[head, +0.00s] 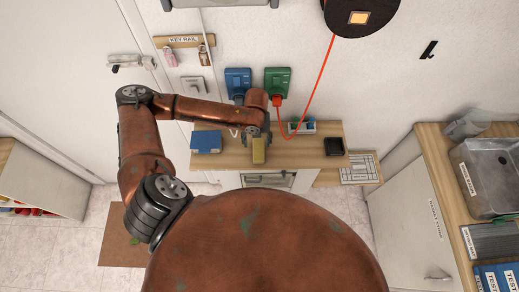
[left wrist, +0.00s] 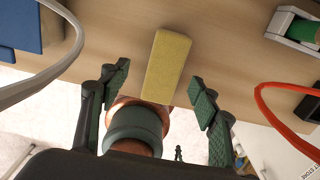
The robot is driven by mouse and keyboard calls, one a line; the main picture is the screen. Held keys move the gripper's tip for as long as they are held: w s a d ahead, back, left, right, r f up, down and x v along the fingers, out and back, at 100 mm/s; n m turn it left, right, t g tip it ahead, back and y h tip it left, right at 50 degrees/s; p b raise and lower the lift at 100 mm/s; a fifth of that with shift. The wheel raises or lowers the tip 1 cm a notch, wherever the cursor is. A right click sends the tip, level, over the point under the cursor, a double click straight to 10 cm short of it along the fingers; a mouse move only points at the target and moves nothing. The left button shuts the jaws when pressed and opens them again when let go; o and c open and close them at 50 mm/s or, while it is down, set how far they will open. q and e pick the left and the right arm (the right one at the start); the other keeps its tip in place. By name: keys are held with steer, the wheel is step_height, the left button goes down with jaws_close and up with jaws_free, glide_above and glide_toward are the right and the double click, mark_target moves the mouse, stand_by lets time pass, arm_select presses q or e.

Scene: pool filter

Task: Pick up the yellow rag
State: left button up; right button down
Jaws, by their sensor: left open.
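The yellow rag (head: 258,151) is a folded, block-like piece near the front edge of the small wooden table (head: 225,158). It also shows in the left wrist view (left wrist: 167,62), lying on the wood beyond the fingertips. My left gripper (head: 257,138) is above the table, right at the rag's far end in the head view. In the left wrist view its two green-padded fingers (left wrist: 158,78) are spread wide, with the rag's near end between their tips. Nothing is held, and I cannot tell the exact height gap. My right gripper is not in view.
A blue book (head: 206,141) lies left of the rag and a black square item (head: 334,146) right. Blue (head: 238,82) and green (head: 277,81) wall boxes hang behind. A red cable (head: 316,90) and a white cable (left wrist: 62,62) run close to the gripper.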

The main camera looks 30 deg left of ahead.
mark_target(259, 149)
arm_select(q)
steer(key=f, duration=0.2)
steer(key=d+f, duration=0.1)
steer(key=f, duration=0.1)
steer(key=shift+f, duration=0.4)
steer(key=c, duration=1.1)
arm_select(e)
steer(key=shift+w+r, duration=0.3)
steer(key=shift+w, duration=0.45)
